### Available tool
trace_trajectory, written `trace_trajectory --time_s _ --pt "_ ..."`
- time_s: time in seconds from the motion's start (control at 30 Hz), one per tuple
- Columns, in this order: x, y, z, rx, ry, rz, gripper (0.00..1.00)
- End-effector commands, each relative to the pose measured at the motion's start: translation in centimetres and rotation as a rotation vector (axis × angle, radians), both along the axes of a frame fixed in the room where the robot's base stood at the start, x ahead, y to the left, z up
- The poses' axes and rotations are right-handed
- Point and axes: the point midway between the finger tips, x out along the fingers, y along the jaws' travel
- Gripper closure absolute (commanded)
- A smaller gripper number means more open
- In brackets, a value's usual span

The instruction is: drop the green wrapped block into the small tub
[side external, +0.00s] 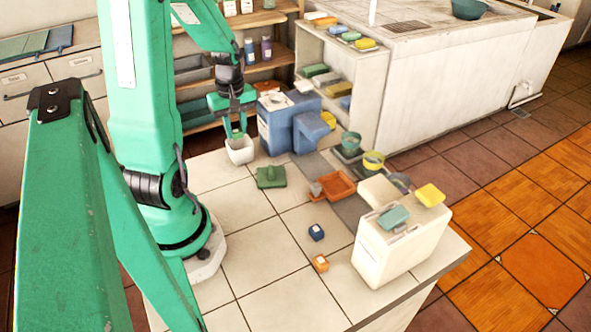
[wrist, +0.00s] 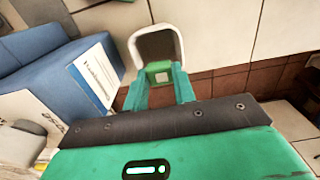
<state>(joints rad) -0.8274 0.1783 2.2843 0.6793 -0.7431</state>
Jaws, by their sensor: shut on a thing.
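The green wrapped block (wrist: 158,72) has a pale label and sits between my fingertips. My gripper (side external: 237,132) points down over the tub and is shut on the block. It also shows in the wrist view (wrist: 158,78). The block appears at the tub's opening; its exact height relative to the rim is unclear.
A blue box (side external: 278,128) stands close to the tub's right. A green flat item (side external: 270,178), an orange tray (side external: 340,186), a small blue block (side external: 316,232) and an orange block (side external: 320,263) lie nearer. A white bin (side external: 385,258) stands at the right edge.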

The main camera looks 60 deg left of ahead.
Motion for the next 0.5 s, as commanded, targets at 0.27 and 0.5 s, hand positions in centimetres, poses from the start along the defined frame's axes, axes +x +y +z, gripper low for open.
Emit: trace_trajectory --time_s 0.27,0.5 --pt "0.01 0.01 0.02 0.0 0.0 0.0 0.48" --pt "0.01 0.01 0.07 0.0 0.0 0.0 0.48"
